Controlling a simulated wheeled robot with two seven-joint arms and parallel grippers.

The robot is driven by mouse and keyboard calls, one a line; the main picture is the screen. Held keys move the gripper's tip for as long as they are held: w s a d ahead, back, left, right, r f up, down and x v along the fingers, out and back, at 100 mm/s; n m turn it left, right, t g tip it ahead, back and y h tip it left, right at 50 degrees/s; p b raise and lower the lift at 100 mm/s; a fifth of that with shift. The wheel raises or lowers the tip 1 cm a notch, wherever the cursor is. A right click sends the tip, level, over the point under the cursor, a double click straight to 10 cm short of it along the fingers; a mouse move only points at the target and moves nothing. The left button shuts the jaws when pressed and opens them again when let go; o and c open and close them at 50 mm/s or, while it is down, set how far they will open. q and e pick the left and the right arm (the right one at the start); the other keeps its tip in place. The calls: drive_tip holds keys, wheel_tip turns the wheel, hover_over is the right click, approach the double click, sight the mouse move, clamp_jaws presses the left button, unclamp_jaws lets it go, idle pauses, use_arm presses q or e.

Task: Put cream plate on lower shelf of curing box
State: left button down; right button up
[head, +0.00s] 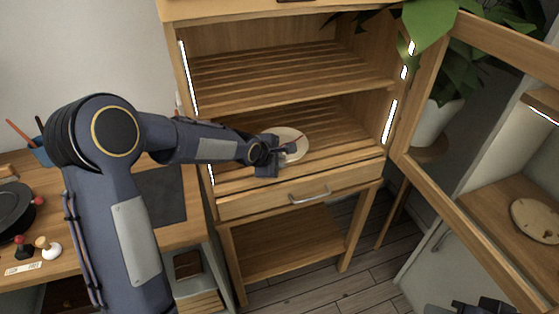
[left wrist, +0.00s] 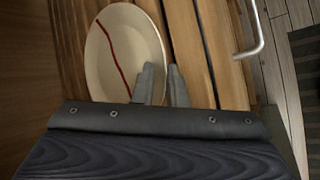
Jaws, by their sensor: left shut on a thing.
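The cream plate (head: 292,138) has a dark red line across it. It is at the front of the lower slatted shelf (head: 345,130) of the wooden curing box (head: 180,75); I cannot tell whether it touches the slats. My left gripper (head: 284,152) is shut on the near rim of the plate. In the left wrist view the plate (left wrist: 115,50) looks roughly flat over the slats, its rim at the gripper fingers (left wrist: 163,85). The upper shelf (head: 290,75) is empty. A dark part at the bottom right edge may be my right gripper (head: 480,306), mostly cut off.
The box's framed door (head: 425,165) stands open to the right. A drawer with a metal handle (head: 310,196) lies below the lower shelf. A potted plant (head: 435,120) stands right of the box. A worktable (head: 100,240) with tools is at left.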

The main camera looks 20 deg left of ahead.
use_arm(q)
drive_tip(key=c, duration=1.5)
unclamp_jaws()
drive_tip(key=shift+a+f, duration=0.2)
drive_tip(key=shift+f, duration=0.1)
drive_tip(key=shift+c, duration=0.2)
drive_tip(key=shift+o, duration=0.8)
drive_tip(key=shift+s+f, duration=0.15)
drive_tip(key=v, duration=0.5)
drive_tip(key=r+v, duration=0.1)
drive_tip(key=v, duration=0.2)
drive_tip(key=shift+w+d, duration=0.15)
drive_tip(key=shift+w, duration=0.2)
